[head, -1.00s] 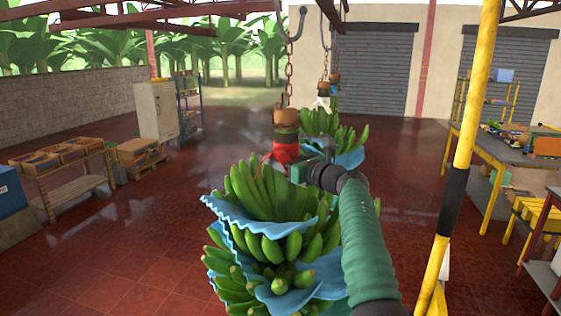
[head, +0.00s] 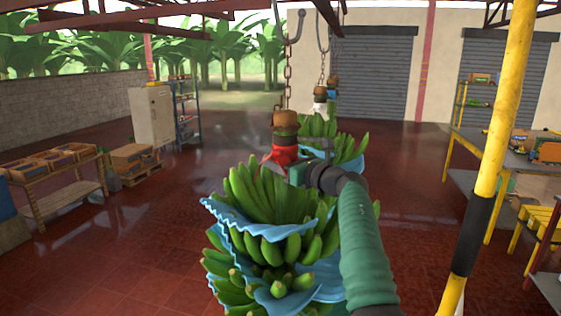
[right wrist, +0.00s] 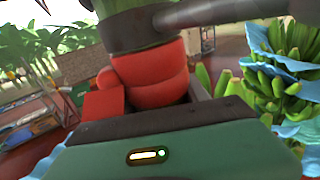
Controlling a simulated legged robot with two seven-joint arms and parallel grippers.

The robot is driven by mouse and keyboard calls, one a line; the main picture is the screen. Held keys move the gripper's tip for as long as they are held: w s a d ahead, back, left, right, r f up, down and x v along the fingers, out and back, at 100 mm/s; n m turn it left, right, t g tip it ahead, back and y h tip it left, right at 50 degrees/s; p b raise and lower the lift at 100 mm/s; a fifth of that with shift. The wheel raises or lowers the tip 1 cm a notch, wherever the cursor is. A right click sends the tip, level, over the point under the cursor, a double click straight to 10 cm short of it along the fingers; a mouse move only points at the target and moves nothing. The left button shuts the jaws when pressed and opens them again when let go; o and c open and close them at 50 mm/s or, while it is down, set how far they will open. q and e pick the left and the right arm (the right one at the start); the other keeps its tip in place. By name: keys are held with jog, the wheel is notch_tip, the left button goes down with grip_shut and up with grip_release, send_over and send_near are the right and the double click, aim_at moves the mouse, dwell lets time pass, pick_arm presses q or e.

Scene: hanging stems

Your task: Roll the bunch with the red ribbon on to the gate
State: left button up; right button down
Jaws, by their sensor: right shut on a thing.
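The bunch with the red ribbon (head: 283,153) hangs upright in the middle of the head view, green bananas (head: 262,195) with blue sheets (head: 232,217) between the hands. Its stem top hangs from a chain (head: 287,82) under a hook. My right gripper (head: 296,172) is shut at the stem, beside the ribbon; its fingertips are partly hidden. In the right wrist view the red ribbon (right wrist: 150,78) wraps the stem right at the gripper (right wrist: 150,115). My left gripper is out of view. I cannot tell which thing is the gate.
Another bunch (head: 345,145) with a white ribbon hangs close behind. A yellow and black post (head: 500,130) stands at right, before a workbench (head: 510,160). A crate table (head: 60,190) stands at left, a cabinet (head: 152,117) further back. Open red floor lies between.

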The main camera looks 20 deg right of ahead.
jog(key=c, duration=0.9)
grip_release()
jog(key=shift+o, duration=1.4)
jog(key=shift+w+f, duration=0.1)
jog(key=shift+w, duration=0.05)
jog(key=shift+w+d+f, duration=0.1)
jog(key=shift+w, duration=0.1)
jog(key=shift+s+d, duration=0.1)
jog(key=shift+s, duration=0.15)
jog(key=b+v, duration=0.6)
jog(key=v, duration=0.1)
jog(key=shift+f, duration=0.3)
jog(key=b+v, duration=0.3)
jog(key=v, duration=0.5)
jog(key=shift+s+d+r, duration=0.15)
jog(key=shift+s, duration=0.05)
jog(key=shift+s+d, duration=0.25)
jog(key=shift+s, duration=0.15)
